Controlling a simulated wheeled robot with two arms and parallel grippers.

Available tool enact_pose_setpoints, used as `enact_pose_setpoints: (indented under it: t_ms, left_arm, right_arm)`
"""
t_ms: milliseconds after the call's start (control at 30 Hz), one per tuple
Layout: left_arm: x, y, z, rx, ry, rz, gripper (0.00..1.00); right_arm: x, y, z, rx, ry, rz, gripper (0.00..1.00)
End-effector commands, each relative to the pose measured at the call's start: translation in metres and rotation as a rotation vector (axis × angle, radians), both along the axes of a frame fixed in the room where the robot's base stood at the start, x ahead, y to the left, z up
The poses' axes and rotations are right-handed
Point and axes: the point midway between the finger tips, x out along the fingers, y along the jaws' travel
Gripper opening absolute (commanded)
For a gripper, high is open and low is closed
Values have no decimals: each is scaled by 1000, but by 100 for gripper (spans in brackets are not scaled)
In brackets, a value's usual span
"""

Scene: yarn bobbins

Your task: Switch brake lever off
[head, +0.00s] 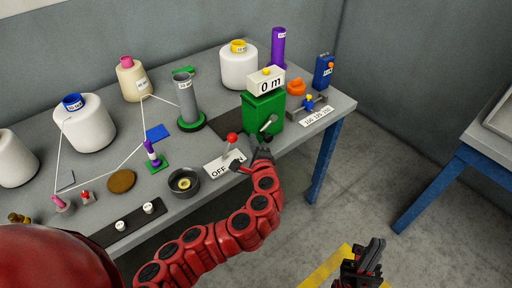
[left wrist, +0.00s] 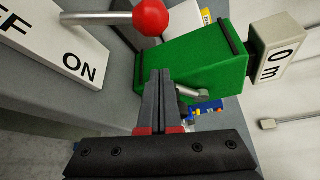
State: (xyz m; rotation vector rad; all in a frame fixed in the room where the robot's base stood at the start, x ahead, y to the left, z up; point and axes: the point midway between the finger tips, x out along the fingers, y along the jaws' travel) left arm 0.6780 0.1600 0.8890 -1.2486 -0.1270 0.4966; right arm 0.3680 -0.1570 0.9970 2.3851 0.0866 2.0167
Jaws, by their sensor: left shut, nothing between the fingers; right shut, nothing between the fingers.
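The brake lever (head: 232,138) is a metal rod with a red ball knob, standing at a white plate (head: 212,170) marked OFF and ON. In the left wrist view the red knob (left wrist: 151,16) is at the top, with the rod running left over the plate (left wrist: 60,48). I cannot tell for sure which mark it leans to. My left gripper (head: 260,146) is shut and empty, just right of the lever, apart from it and close to the green box. Its closed fingers (left wrist: 160,75) point toward the box. My right gripper (head: 372,245) is shut and empty, off the table.
The green box (head: 263,112) with a 0 m display (head: 266,83) and a crank stands right beside the left gripper. A black bowl (head: 184,184) is left of the plate. Yarn cones, including a white one (head: 86,125), and a grey spindle (head: 188,100) stand behind.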

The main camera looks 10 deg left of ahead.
Motion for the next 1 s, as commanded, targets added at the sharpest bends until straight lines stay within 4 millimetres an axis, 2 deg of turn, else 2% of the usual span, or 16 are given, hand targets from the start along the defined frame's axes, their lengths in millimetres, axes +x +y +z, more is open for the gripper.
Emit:
enact_pose_setpoints:
  t_ms: [67,200,433,833,1000]
  left_arm:
    - [8,2,0,-1,-1,-3,0]
    - [-5,16,8,0,0,-2,0]
    - [-17,28,14,-1,-1,-3,0]
    - [-19,30,13,-1,-1,-3,0]
    - [-14,30,12,-14,-18,-3,0]
  right_arm:
    - [0,0,2,0,0,0,0]
    - [0,0,13,0,0,0,0]
    - [0,0,19,0,0,0,0]
    - [0,0,19,0,0,0,0]
    - [0,0,11,0,0,0,0]
